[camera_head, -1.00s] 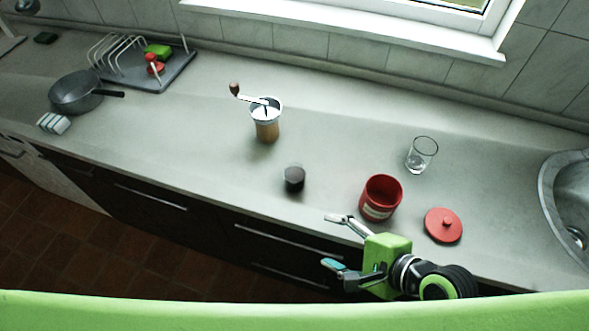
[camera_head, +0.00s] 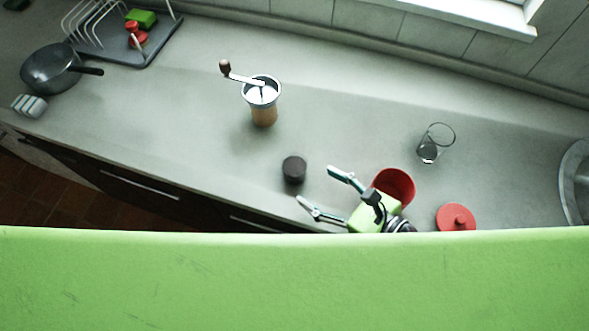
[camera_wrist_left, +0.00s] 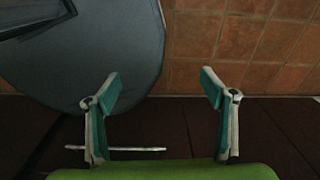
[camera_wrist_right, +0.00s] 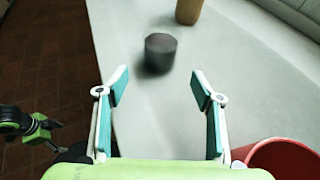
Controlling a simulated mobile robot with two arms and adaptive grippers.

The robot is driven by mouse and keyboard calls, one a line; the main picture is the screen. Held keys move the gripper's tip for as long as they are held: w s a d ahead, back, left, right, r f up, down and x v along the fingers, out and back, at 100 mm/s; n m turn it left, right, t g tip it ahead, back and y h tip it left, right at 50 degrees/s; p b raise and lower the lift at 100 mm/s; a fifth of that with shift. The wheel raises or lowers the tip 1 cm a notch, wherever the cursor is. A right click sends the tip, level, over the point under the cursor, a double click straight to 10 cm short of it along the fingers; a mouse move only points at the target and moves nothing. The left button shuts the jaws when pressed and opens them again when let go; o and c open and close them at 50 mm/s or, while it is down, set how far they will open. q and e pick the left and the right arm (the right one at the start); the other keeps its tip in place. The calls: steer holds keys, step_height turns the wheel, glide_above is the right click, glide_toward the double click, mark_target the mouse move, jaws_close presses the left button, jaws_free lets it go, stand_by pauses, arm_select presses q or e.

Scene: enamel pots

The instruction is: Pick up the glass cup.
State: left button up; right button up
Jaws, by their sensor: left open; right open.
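The glass cup (camera_head: 434,143) is clear and stands upright on the counter, at the right of the head view, behind the red pot (camera_head: 396,184). My right gripper (camera_head: 320,190) is open and empty in front of and left of the red pot, apart from the cup. In the right wrist view, the right gripper (camera_wrist_right: 160,88) points along the counter toward a dark round container (camera_wrist_right: 160,50); the cup is out of that view. My left gripper (camera_wrist_left: 160,88) is open and empty in its wrist view, over the floor side, and is out of the head view.
A red lid (camera_head: 456,217) lies right of the red pot. A coffee grinder (camera_head: 263,103) stands mid-counter. The pan (camera_head: 50,67), dish rack (camera_head: 150,48) and sink (camera_head: 577,185) are at the ends. Counter left of the cup is clear.

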mark_target(304, 177)
steer(key=shift+w+a+f, duration=0.15)
steer(key=shift+w+a, duration=0.65)
steer(key=shift+a, duration=0.1)
steer(key=p+x, duration=0.1)
steer(key=x, duration=0.3)
steer(key=shift+w+a+f, duration=0.2)
steer(key=shift+w+f, duration=0.05)
steer(key=shift+w, duration=0.05)
steer(key=shift+a, duration=0.1)
arm_select(q)
steer(key=w, duration=0.1)
steer(key=w+r, duration=0.1)
steer(key=shift+w+d+r, duration=0.1)
steer(key=shift+w+r, duration=0.05)
steer(key=shift+w, duration=0.15)
arm_select(e)
steer(key=c, duration=1.2)
